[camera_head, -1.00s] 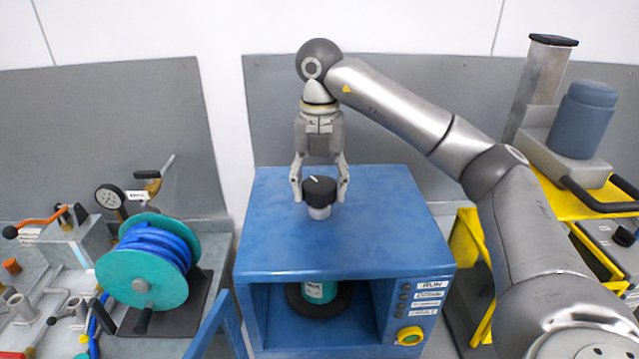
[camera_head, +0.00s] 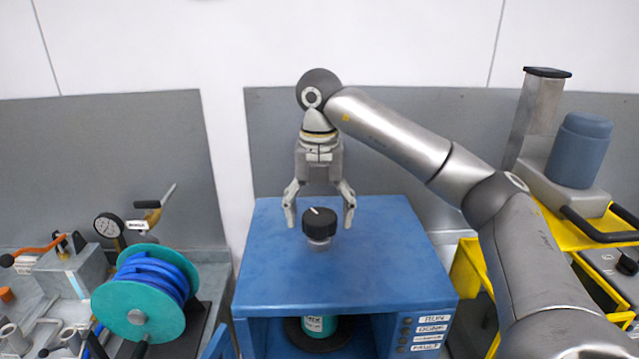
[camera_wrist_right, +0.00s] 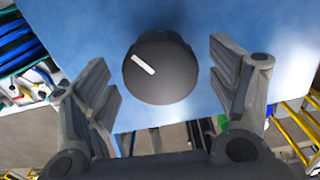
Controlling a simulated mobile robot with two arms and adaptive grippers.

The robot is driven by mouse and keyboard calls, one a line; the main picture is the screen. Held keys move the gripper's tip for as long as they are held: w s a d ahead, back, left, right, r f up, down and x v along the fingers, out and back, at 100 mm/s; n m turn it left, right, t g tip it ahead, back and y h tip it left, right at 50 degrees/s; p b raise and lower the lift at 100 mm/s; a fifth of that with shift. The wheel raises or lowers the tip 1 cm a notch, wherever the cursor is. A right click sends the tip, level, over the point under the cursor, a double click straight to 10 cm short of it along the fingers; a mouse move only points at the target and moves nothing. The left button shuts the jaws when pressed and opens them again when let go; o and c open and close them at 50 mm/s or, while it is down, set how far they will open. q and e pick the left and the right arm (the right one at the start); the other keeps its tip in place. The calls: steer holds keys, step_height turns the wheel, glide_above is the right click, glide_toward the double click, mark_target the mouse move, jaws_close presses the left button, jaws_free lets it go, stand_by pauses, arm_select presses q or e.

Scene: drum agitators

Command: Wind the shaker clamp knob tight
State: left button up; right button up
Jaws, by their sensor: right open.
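The black clamp knob (camera_head: 319,221) with a white pointer line stands on a pale stem on top of the blue shaker cabinet (camera_head: 370,255). My right gripper (camera_head: 319,222) points down over the knob, open, with one finger on each side and a visible gap to both. In the right wrist view the knob (camera_wrist_right: 160,67) sits between the spread fingers, its white line slanting to the upper left. Inside the cabinet a teal can (camera_head: 319,326) shows in part. My left gripper is not in view.
A teal reel with blue hose (camera_head: 150,290) and a gauge (camera_head: 108,225) stand on the left bench. A yellow frame (camera_head: 466,268) and a blue-grey motor-like unit (camera_head: 580,150) are at the right. Labelled buttons (camera_head: 406,335) are on the cabinet front.

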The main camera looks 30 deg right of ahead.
mark_target(319, 216)
step_height(319, 216, up, 11)
steer(key=shift+r, duration=0.15)
stand_by(0.4)
